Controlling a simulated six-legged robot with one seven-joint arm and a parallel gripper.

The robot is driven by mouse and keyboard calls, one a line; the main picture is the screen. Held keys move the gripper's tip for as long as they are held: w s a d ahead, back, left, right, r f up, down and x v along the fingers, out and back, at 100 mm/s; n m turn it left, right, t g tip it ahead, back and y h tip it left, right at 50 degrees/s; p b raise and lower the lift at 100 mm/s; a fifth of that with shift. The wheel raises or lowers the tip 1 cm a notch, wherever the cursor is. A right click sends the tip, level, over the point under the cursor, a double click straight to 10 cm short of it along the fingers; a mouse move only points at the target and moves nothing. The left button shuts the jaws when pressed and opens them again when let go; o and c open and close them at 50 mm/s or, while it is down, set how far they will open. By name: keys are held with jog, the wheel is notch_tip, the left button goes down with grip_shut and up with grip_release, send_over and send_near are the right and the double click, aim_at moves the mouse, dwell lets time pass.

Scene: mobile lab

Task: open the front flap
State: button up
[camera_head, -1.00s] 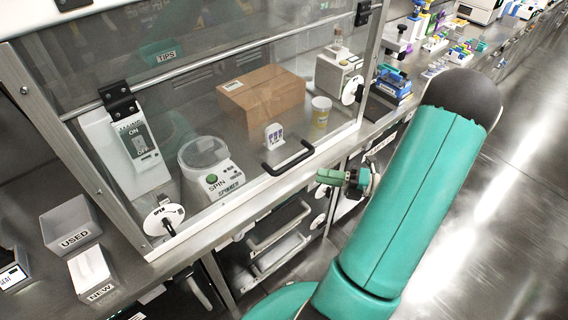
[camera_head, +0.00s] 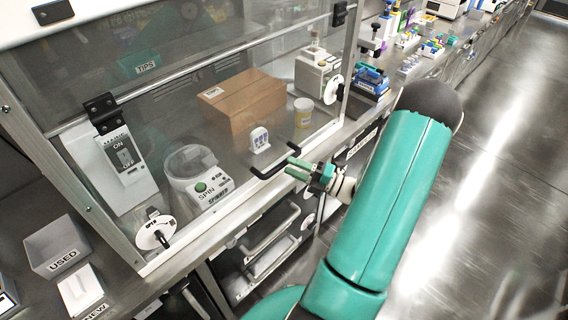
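The front flap (camera_head: 222,120) is a large clear panel on the enclosure, hinged along a metal bar, and it looks closed. Its black bar handle (camera_head: 272,167) sticks out from the lower edge. My gripper (camera_head: 291,167) is green, with two fingers that show a narrow gap between them. Its fingertips point left and are close to the right part of the handle. I cannot tell whether they touch it. Nothing shows held between the fingers.
Behind the flap are a cardboard box (camera_head: 242,104), a spinner (camera_head: 198,178), a switch box (camera_head: 122,158) and a yellow-labelled jar (camera_head: 303,113). Bins marked USED (camera_head: 57,246) and NEW (camera_head: 81,290) stand at left. Floor on the right is clear.

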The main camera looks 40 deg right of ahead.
aim_at(287, 164)
jog(key=shift+x, duration=1.7)
grip_shut()
jog(key=shift+s, duration=0.15)
